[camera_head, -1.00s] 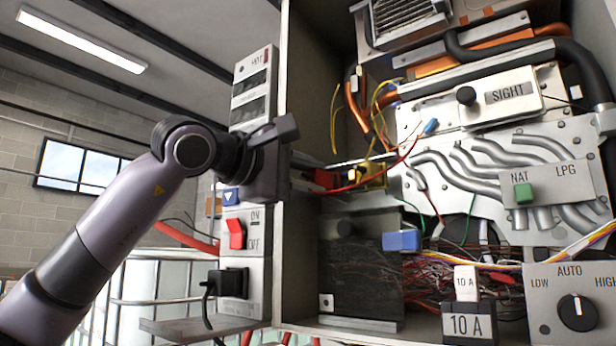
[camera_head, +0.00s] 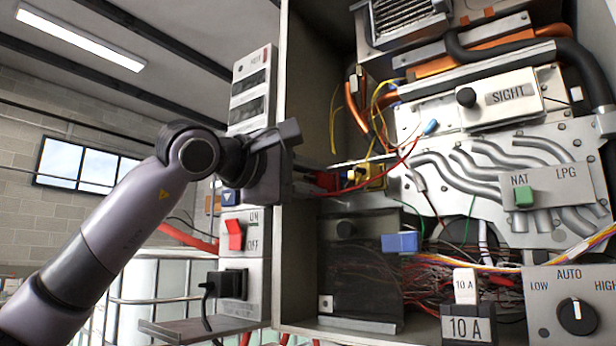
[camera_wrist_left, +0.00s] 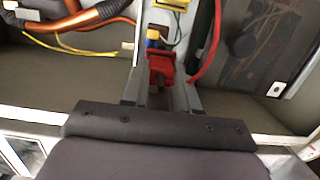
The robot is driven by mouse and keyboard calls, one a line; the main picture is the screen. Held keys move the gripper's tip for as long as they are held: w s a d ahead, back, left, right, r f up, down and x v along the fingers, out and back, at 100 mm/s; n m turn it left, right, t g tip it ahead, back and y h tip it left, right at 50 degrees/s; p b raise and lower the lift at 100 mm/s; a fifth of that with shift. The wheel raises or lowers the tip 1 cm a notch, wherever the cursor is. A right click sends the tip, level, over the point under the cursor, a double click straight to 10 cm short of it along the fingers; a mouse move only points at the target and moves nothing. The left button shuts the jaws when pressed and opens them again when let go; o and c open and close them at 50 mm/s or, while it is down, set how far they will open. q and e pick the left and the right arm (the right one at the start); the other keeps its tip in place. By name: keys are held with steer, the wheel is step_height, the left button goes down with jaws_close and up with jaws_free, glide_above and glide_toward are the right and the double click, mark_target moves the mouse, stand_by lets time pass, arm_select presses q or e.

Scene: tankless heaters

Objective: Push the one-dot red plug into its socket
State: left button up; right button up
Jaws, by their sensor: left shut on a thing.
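The red plug (camera_head: 328,181) is inside the open heater cabinet, at the left of the yellow socket block (camera_head: 374,174). In the left wrist view the red plug (camera_wrist_left: 161,66) sits between the fingers of my left gripper (camera_wrist_left: 160,90), which is shut on it. A blue and yellow part (camera_wrist_left: 154,38) is just beyond the plug's far end. My left gripper (camera_head: 316,181) reaches in past the cabinet's left wall in the head view. The plug's dot mark is not legible, and I cannot tell how deep the plug sits. My right gripper is not in view.
A red wire (camera_head: 393,167) runs close by the plug. The cabinet's left wall (camera_head: 308,90) stands beside my gripper. A dark panel (camera_head: 360,275) and a blue block (camera_head: 400,242) are below. A bundle of loose wires (camera_head: 440,285) fills the lower cabinet.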

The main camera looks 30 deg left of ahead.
arm_select(q)
steer(key=shift+w, duration=0.2)
steer(key=o, duration=1.1)
steer(key=shift+c, duration=0.2)
steer(key=b+v, duration=0.1)
steer(key=v, duration=0.6)
steer(key=shift+s, duration=0.1)
